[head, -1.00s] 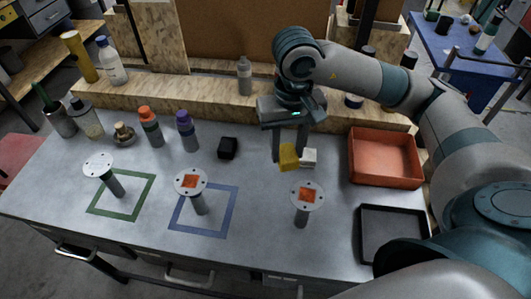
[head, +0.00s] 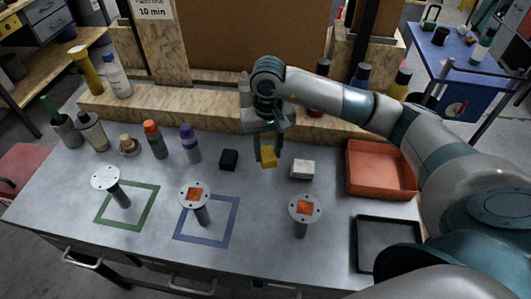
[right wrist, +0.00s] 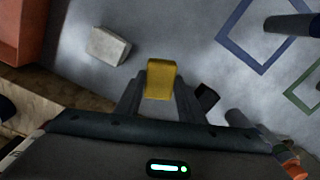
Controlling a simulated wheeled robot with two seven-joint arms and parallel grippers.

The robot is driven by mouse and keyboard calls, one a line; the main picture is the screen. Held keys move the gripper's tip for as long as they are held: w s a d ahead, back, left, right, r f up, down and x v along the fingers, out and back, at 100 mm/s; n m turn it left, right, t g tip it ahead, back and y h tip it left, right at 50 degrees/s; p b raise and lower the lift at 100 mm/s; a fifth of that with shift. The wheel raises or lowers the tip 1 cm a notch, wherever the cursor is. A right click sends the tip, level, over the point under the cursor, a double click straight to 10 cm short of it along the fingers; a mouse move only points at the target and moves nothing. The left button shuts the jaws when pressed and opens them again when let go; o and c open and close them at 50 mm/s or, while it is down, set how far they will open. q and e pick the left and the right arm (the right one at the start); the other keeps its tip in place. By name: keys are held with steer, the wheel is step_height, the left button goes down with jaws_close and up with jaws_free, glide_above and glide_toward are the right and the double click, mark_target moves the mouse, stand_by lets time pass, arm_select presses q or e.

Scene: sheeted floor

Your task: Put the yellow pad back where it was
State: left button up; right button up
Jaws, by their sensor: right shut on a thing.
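The yellow pad (head: 268,157) is held between the fingers of my right gripper (head: 267,150). In the right wrist view the yellow pad (right wrist: 161,79) sits between the two fingertips (right wrist: 160,88). It is above the grey table, between a black block (head: 229,159) on the left and a white block (head: 302,169) on the right. In the right wrist view the white block (right wrist: 108,46) lies at the upper left, and the black block (right wrist: 207,97) is partly hidden behind a finger. My left gripper is not in view.
Three round-topped posts stand in front: one plain (head: 106,178) by a green square, one with an orange patch (head: 195,193) by a blue square, one with an orange patch (head: 304,207) at right. A red bin (head: 381,184) and black tray (head: 362,246) are at right. Bottles stand behind.

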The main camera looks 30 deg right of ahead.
mark_target(266, 158)
steer(key=shift+w+f, duration=0.45)
steer(key=shift+w, duration=0.25)
steer(key=shift+f, duration=0.1)
steer(key=shift+f+p, duration=0.25)
steer(key=shift+p, duration=0.2)
steer(key=shift+f+p, duration=0.75)
steer(key=shift+f, duration=0.8)
steer(key=shift+f+b, duration=0.25)
steer(key=shift+b, duration=0.05)
steer(key=o, duration=1)
